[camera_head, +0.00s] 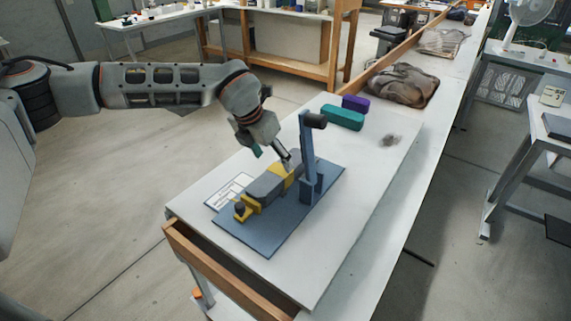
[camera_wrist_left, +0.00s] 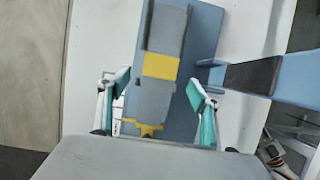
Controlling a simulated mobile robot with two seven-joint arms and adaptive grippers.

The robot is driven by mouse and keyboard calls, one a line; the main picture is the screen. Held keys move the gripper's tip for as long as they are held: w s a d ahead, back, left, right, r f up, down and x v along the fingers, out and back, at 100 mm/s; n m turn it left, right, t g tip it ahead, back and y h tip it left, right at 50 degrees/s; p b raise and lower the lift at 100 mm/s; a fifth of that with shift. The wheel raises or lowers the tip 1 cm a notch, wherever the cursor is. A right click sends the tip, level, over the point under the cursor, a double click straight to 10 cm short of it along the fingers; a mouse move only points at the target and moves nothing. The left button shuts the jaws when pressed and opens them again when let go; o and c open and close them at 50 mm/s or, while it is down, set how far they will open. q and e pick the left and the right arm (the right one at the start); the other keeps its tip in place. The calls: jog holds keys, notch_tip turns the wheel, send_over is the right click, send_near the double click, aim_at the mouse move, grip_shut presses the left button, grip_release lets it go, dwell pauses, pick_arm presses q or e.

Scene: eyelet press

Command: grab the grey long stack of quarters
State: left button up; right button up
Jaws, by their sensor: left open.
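The grey long stack of quarters (camera_head: 265,187) lies lengthwise on a blue baseplate (camera_head: 262,238), with yellow parts at its near end and a yellow band (camera_head: 289,181) farther along. In the left wrist view the grey stack (camera_wrist_left: 152,100) runs up the middle, with the yellow band (camera_wrist_left: 161,66) across it. My left gripper (camera_head: 272,160) is open above the stack. Its teal-padded fingers (camera_wrist_left: 159,86) show on either side of the grey stack and yellow band, apart from them. My right gripper is not in view.
A blue press post with a dark head (camera_head: 308,150) stands on the baseplate just right of the stack. A teal block (camera_head: 342,118) and a purple block (camera_head: 354,103) lie farther back. A white printed sheet (camera_head: 229,190) lies left of the baseplate. The front right of the tabletop is clear.

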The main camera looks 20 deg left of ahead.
aim_at(280, 170)
pick_arm(q)
jog(key=shift+w+a, duration=0.25)
jog(key=shift+a, duration=0.1)
jog(key=shift+x, duration=1.1)
jog(key=x, duration=0.2)
jog(key=d+x, duration=0.1)
jog(key=x, duration=0.1)
jog(key=shift+s+p, duration=0.1)
jog(key=shift+p, duration=0.25)
jog(key=shift+f, duration=0.45)
jog(key=c, duration=1.5)
jog(key=shift+r, duration=0.1)
jog(key=shift+c, duration=0.8)
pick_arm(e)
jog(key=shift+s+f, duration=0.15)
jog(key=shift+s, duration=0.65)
pick_arm(q)
jog(key=shift+r, duration=0.15)
